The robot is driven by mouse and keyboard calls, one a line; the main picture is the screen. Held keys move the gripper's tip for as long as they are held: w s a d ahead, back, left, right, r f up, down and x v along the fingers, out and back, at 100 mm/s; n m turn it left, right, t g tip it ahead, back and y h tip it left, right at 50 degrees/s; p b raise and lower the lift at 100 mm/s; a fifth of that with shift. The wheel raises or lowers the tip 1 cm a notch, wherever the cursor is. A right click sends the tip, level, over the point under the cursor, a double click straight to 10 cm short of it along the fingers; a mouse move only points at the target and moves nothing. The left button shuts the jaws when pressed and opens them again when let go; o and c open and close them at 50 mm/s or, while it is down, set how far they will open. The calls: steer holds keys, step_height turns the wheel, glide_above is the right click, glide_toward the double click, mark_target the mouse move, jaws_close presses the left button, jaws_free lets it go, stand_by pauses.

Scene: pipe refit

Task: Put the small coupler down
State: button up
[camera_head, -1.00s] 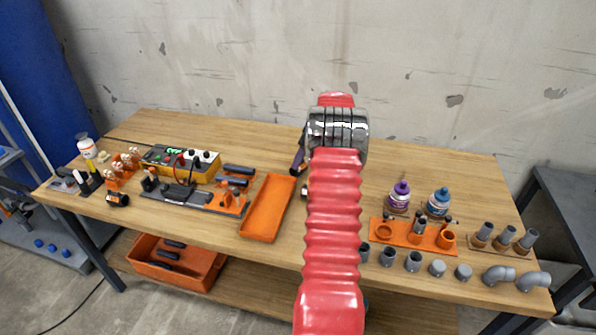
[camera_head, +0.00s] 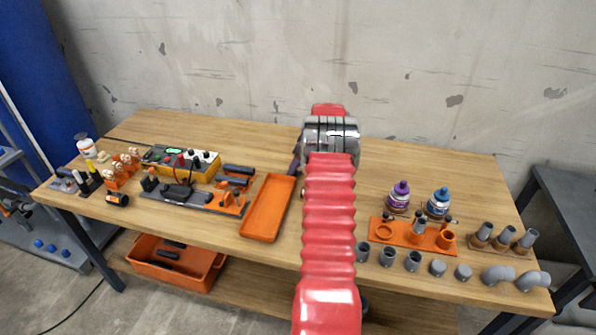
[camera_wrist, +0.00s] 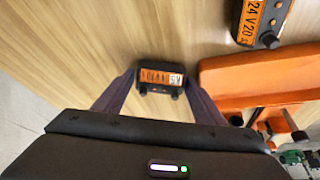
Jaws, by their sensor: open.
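My gripper (camera_wrist: 159,76) is open in the wrist view, with two dark purple fingers. A small black block with an orange label (camera_wrist: 161,78) shows between the fingertips; I cannot tell whether they touch it. In the head view my red arm hides most of the gripper, and only a dark finger part (camera_head: 296,157) shows. Grey cup-like fittings (camera_head: 388,255) stand along the front right of the bench, well away from the gripper. I cannot tell which of them, if any, is the small coupler.
An orange tray (camera_head: 247,225) lies left of my arm. A black pack with an orange label (camera_wrist: 263,20) shows in the wrist view. An orange holder (camera_head: 400,232) and two bottles (camera_head: 398,197) stand at right. The bench top (camera_head: 440,160) behind them is clear.

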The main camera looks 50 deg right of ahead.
steer(key=shift+c, duration=0.6)
steer(key=c, duration=0.8)
steer(key=shift+r, duration=0.1)
step_height(320, 180, up, 10)
steer(key=shift+f, duration=0.1)
